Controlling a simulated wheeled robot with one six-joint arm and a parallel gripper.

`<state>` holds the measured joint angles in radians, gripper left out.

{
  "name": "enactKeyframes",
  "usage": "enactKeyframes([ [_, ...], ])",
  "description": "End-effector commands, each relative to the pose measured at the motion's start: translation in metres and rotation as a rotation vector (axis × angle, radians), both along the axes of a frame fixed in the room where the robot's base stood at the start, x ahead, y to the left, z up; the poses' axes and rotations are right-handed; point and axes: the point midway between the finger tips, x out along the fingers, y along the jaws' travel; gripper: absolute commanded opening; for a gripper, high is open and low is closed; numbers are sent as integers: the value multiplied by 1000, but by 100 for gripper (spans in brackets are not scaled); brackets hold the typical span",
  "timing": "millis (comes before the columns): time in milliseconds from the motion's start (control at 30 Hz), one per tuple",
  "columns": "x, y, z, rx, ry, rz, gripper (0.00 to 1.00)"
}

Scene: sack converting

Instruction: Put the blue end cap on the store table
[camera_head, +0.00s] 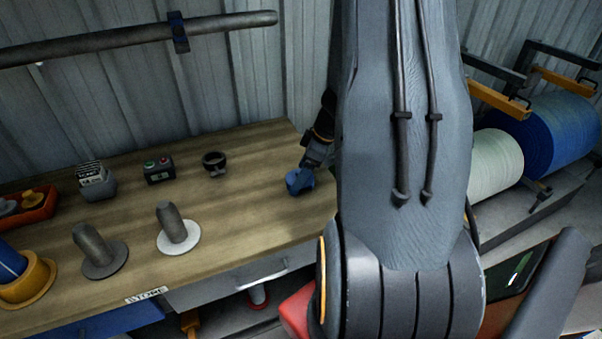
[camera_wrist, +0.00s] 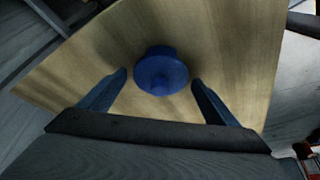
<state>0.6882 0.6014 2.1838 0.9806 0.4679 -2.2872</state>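The blue end cap (camera_head: 299,182) is on the right part of the wooden store table (camera_head: 235,212), whose front edge carries a "STORE" label. In the wrist view the blue end cap (camera_wrist: 161,71) is a round flanged piece with a raised centre, over the bare table top (camera_wrist: 225,45). My gripper (camera_head: 308,166) is just above and beside the cap in the head view. In the wrist view its two fingers (camera_wrist: 159,80) are spread, one on each side of the cap, with a visible gap on both sides. The cap appears to rest on the table.
On the table are a black ring (camera_head: 214,162), a button box (camera_head: 159,170), a card holder (camera_head: 96,182), two grey pegs on discs (camera_head: 172,227) (camera_head: 99,252), an orange tray (camera_head: 32,208) and a yellow flanged piece (camera_head: 32,283). Large rolls (camera_head: 565,135) stand at the right.

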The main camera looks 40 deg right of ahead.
Motion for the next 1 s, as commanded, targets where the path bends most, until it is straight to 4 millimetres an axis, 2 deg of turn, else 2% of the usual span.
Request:
enactKeyframes([
  [333,0,0,1,0,0,0,85],
  [467,-1,-2,8,-2,-3,0,85],
  [1000,-27,-24,90,-3,-4,-1,85],
])
